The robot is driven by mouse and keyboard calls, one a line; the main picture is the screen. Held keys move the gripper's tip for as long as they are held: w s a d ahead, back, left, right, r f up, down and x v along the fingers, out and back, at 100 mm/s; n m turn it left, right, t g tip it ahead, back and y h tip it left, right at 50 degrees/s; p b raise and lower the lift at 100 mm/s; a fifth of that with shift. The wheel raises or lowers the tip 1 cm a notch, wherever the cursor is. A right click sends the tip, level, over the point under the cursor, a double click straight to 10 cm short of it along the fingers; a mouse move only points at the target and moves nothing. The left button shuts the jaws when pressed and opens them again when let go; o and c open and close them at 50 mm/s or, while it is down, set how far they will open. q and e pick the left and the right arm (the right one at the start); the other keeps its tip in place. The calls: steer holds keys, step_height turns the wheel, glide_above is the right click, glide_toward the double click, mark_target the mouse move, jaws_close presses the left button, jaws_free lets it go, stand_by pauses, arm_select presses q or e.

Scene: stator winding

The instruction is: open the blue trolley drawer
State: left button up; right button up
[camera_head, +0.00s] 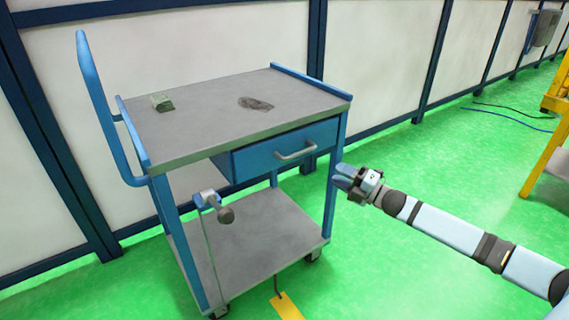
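The blue trolley (240,113) stands in the middle, with a grey top and blue legs. Its blue drawer (255,163) hangs under the right part of the top, and its front looks about flush with the top's edge. A light grey bar handle (296,151) is on the drawer front. My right gripper (341,176) is beside the trolley's front right leg, to the right of and below the handle, and apart from the handle. Its fingers are small and seen at an angle, so their opening is unclear. My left gripper is not in view.
A small greenish block (161,102) and a dark flat piece (256,104) lie on the trolley top. A grey knob-like fitting (224,213) sticks out below it at the left. A yellow frame (545,155) stands at the far right. Green floor is clear around my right arm.

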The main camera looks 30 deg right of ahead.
mark_target(299, 154)
steer(key=b+x, duration=0.3)
steer(key=x, duration=1)
steer(key=shift+w+a+r+b, duration=0.15)
steer(key=shift+w+b, duration=0.1)
steer(key=shift+b, duration=0.05)
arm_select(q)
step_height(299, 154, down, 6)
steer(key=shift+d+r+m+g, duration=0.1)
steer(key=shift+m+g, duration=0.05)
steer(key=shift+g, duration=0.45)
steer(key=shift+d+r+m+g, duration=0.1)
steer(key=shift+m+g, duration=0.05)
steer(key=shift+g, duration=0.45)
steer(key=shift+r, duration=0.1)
arm_select(e)
jaws_close()
